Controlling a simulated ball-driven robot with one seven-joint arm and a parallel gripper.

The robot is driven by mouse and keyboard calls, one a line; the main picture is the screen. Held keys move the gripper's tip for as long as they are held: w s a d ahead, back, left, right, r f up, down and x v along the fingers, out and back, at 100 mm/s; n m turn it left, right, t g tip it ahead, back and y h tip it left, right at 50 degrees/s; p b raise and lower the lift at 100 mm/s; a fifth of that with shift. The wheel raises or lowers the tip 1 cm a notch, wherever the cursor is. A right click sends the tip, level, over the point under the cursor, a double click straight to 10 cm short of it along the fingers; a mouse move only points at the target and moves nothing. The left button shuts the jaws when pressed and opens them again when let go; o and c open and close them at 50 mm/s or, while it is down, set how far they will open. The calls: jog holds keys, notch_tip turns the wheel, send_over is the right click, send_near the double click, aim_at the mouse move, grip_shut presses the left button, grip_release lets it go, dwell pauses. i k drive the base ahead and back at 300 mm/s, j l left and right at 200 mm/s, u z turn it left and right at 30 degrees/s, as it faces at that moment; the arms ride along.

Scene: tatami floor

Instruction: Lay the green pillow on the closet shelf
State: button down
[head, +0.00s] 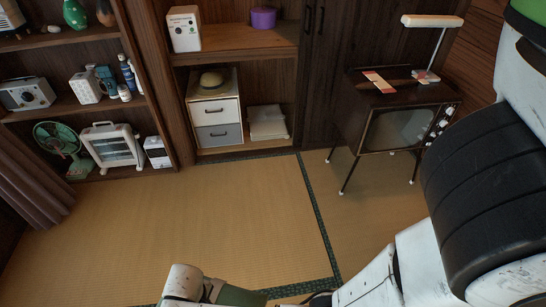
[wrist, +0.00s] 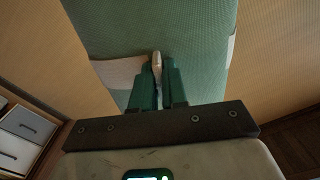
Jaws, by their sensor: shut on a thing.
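The green pillow (wrist: 150,25) fills the top middle of the wrist view, with pale patches at its edges. My gripper (wrist: 157,68) is shut on its near edge, and a pale fold shows between the fingers. In the head view only a small green part of the pillow (head: 236,296) shows at the bottom edge, beside my white arm; the rest is out of frame. The closet shelf (head: 232,42) is a wooden board in the open closet at the back, well beyond the pillow. The fingertips are not clear in the head view.
A white box (head: 184,28) and a purple container (head: 263,18) stand on the shelf, with bare wood between. Below are a drawer unit (head: 214,110) and folded cloth (head: 267,122). A television on legs (head: 398,128) stands right. Tatami floor (head: 190,205) before the closet is clear.

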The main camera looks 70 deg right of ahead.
aim_at(246, 41)
jog(key=i+l+z, duration=0.1)
jog(key=i+z, duration=0.25)
jog(key=z, duration=0.15)
jog(key=i+z, duration=0.35)
jog(key=z, duration=0.15)
jog(key=i+j+z, duration=0.25)
jog(key=z, duration=0.25)
